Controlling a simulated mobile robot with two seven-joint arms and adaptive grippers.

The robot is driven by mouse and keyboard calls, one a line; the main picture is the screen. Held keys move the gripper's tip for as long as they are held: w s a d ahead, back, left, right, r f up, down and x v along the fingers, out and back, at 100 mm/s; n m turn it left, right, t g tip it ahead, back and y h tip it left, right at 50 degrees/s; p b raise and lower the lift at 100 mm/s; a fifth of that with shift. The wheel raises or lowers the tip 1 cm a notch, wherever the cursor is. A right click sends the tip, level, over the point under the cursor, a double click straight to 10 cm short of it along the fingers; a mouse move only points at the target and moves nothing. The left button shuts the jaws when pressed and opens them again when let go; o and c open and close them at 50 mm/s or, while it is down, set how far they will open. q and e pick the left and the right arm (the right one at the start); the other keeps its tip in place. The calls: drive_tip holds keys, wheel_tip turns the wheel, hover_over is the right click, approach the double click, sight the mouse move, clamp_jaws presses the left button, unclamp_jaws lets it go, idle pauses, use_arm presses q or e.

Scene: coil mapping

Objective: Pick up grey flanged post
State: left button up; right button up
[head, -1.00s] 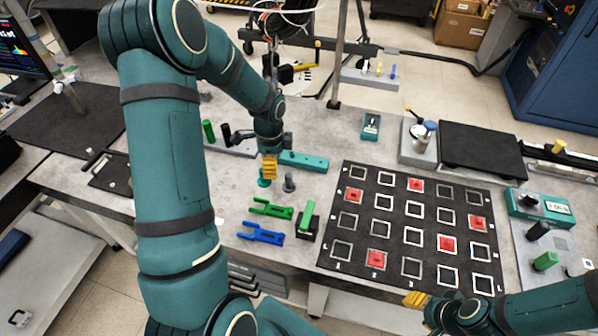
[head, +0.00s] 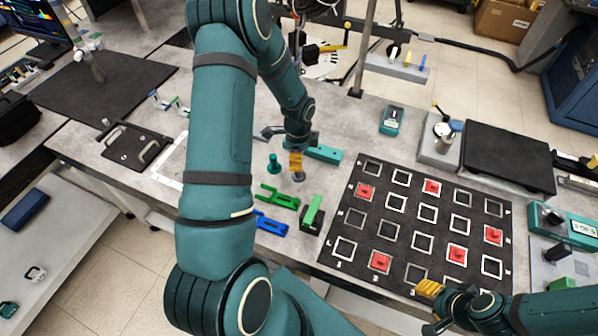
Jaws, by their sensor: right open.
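The grey flanged post (head: 299,177) stands on the grey workbench, left of the black grid board. Its upper part is hidden behind the yellow fingertips of my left gripper (head: 295,162). That gripper points down at the post. I cannot tell whether the fingers touch it or how far apart they are. A teal flanged post (head: 273,165) stands just to the left, apart from the gripper. My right gripper (head: 430,289) is open and empty at the front edge of the grid board, far from the post.
Green (head: 279,197) and blue (head: 270,225) forked parts and a black block with a green bar (head: 313,211) lie in front of the post. A teal bar (head: 323,153) lies behind it. The black grid board (head: 340,236) holds several red pieces. Bare bench lies left of the teal post.

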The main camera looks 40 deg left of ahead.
use_arm(q)
wheel_tip(320, 180, down, 5)
drive_tip(key=shift+w+f, duration=0.1)
clamp_jaws()
idle(0.3)
